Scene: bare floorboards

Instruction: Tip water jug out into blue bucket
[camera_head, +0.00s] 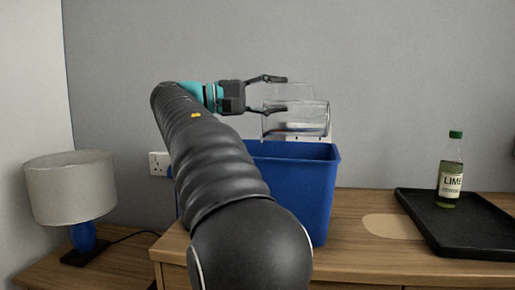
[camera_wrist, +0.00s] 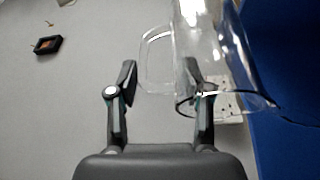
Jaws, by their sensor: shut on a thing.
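The water jug (camera_head: 310,119) is clear and see-through, and looks tipped onto its side above the blue bucket (camera_head: 318,185). Its handle loop is uppermost. My gripper (camera_head: 276,95) reaches it from the left and is shut on it, fingers at the handle side. In the wrist view the jug (camera_wrist: 208,50) is beyond and right of the fingers (camera_wrist: 160,82), with the handle loop between them. The bucket (camera_wrist: 280,45) fills the right edge there. I cannot make out the water or its level. My arm hides the bucket's left part.
The bucket stands on a wooden cabinet top (camera_head: 370,258). To its right are a tan oval mat (camera_head: 390,227) and a black tray (camera_head: 460,236) holding a green-capped lime bottle (camera_head: 450,172). A lamp (camera_head: 72,188) stands at left. A grey wall (camera_head: 390,80) is behind.

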